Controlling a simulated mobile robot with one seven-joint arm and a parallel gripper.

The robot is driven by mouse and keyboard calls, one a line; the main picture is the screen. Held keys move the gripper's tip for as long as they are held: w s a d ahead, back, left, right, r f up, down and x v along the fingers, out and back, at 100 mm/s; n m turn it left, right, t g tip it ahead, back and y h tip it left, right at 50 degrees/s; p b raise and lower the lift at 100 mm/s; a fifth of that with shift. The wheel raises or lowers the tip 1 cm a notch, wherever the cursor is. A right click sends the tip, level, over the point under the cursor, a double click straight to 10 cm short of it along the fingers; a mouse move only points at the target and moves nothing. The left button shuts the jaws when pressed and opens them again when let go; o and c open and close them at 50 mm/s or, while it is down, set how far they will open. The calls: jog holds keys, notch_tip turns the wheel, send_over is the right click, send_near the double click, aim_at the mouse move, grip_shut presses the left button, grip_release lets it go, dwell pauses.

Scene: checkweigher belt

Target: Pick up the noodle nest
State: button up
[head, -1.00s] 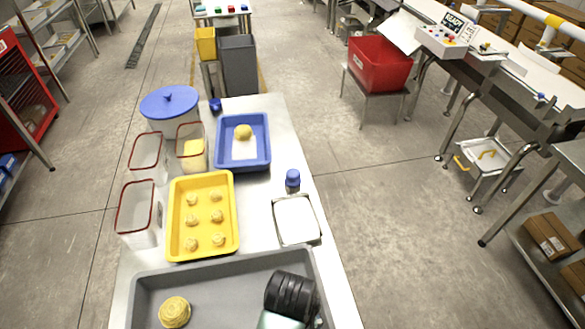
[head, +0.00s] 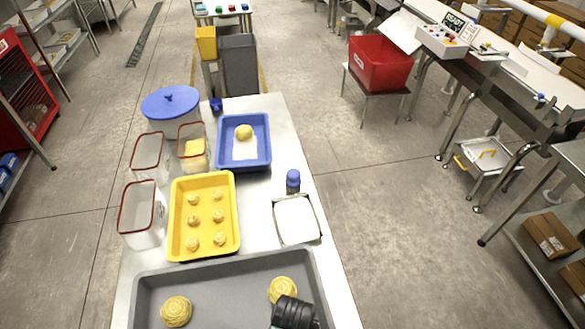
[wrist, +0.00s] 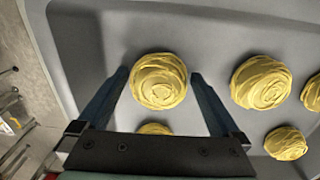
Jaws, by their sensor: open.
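Yellow noodle nests lie in the grey tray (head: 215,274) at the near end of the table. In the head view one nest (head: 176,311) is at the left and another (head: 283,290) is just beyond my black wrist. In the wrist view my gripper (wrist: 158,76) is open, its two fingers spread either side of a nest (wrist: 159,81). I cannot tell whether they touch it or how far above the tray they are. Another nest (wrist: 155,129) is partly hidden by my gripper's body. More nests (wrist: 261,83) lie to the right. My fingertips are hidden in the head view.
A yellow tray (head: 175,216) holds several small nests. A blue tray (head: 265,150) holds one more nest. Clear red-rimmed bins (head: 143,213), a blue-capped bottle (head: 293,181) and a white-filled metal dish (head: 297,219) stand nearby. The grey tray's wall (wrist: 60,60) is near my left finger.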

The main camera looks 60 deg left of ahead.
jog(key=c, duration=1.1)
jog(key=shift+r, duration=0.15)
